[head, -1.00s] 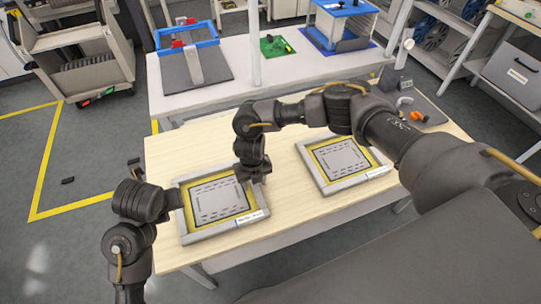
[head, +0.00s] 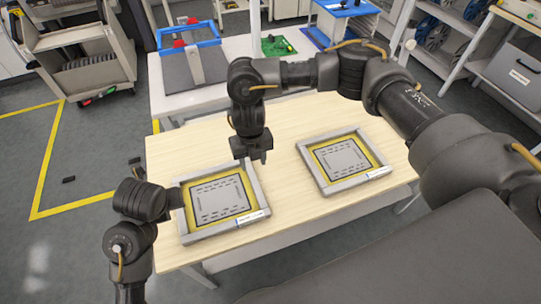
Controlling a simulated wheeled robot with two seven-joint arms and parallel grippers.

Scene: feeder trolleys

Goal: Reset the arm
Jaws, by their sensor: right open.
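My right arm reaches in from the right across the table. Its gripper (head: 253,158) points down, open and empty, above the table just behind the left framed tray (head: 262,196). My left arm stands at the lower left. Its gripper (head: 178,198) is at the left edge of the left tray, and its fingers are too small and dark to read. The right framed tray (head: 323,186) lies flat on the table, apart from both grippers. Each tray has a grey frame, a yellow inner border and a grey slotted plate.
The wooden table (head: 285,215) is clear between and around the trays. Behind it, a white bench (head: 240,72) holds a blue-framed fixture (head: 188,38) and a green board (head: 277,46). A trolley (head: 80,55) stands at the back left, shelves (head: 455,50) at the right.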

